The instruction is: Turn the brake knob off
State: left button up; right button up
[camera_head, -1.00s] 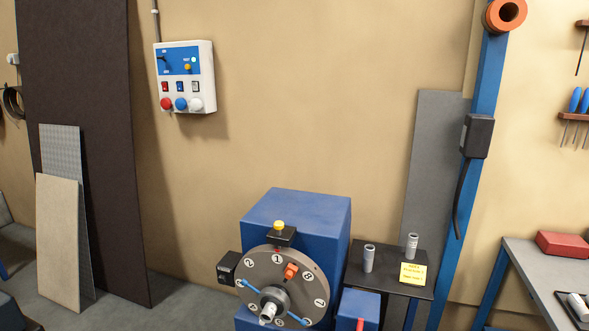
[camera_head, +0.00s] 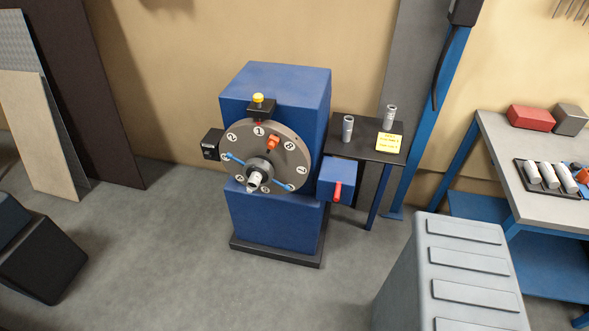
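No knob marked as a brake can be made out. The blue machine (camera_head: 277,90) stands on the floor in the middle. Its round numbered dial plate (camera_head: 290,152) carries an orange block (camera_head: 273,142) and a hub with blue spokes. A yellow button (camera_head: 258,99) sits on a black bracket above the dial. A small blue box (camera_head: 335,178) at its right has a red lever (camera_head: 338,192) pointing down. The wall control panel with switches and coloured knobs is out of view now. Neither of my grippers is in view.
A small dark table (camera_head: 372,142) with two grey cylinders and a yellow note stands right of the machine. A grey ridged box (camera_head: 410,275) fills the lower right, before a workbench (camera_head: 497,150). A dark block (camera_head: 40,265) lies lower left. Floor (camera_head: 165,245) between is clear.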

aim_at(208, 156)
jog(key=k, duration=0.5)
jog(key=u, duration=0.8)
jog(key=i, duration=0.25)
jog(key=u, duration=0.65)
jog(key=i, duration=1.35)
jog(key=z, duration=0.4)
